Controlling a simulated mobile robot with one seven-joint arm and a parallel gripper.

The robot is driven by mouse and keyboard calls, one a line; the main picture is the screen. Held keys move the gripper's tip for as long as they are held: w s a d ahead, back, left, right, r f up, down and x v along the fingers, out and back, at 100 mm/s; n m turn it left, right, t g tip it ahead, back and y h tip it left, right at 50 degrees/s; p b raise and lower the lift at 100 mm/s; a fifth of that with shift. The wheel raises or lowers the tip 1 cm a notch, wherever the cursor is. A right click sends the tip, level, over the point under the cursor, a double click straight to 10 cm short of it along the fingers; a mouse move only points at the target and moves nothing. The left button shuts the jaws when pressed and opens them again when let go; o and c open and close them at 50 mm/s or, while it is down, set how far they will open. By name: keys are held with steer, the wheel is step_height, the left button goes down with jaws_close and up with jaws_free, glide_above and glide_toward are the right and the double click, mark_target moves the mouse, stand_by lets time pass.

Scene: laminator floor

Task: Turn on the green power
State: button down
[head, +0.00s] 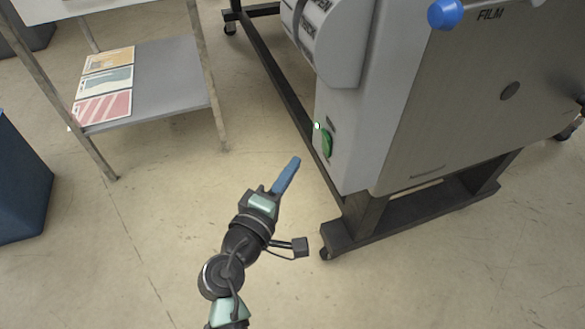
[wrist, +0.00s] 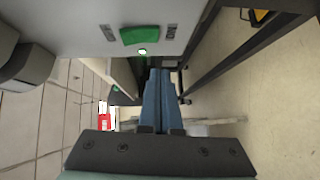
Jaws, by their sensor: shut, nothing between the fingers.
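The green power switch (head: 327,145) is set in the narrow light-grey end face of the laminator (head: 345,110), low down. A small lit lamp (head: 317,126) glows pale green-white beside the switch. In the wrist view the green switch (wrist: 140,35) lies near the top with the lit lamp (wrist: 142,51) just below it. My gripper (head: 296,162) has blue fingers, shut together and empty. It is apart from the switch, to its lower left in the head view. In the wrist view my gripper (wrist: 161,72) points past the lower edge of the panel.
A grey shelf (head: 165,85) with several coloured sheets (head: 103,98) stands at the left. The laminator's dark frame foot (head: 410,218) stands on the floor at the right. A blue bin (head: 20,180) is at the left edge. Open floor lies around my arm.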

steer(key=p+v, duration=0.1)
steer(key=v, duration=0.8)
steer(key=shift+f, duration=0.75)
steer(key=shift+d, duration=0.1)
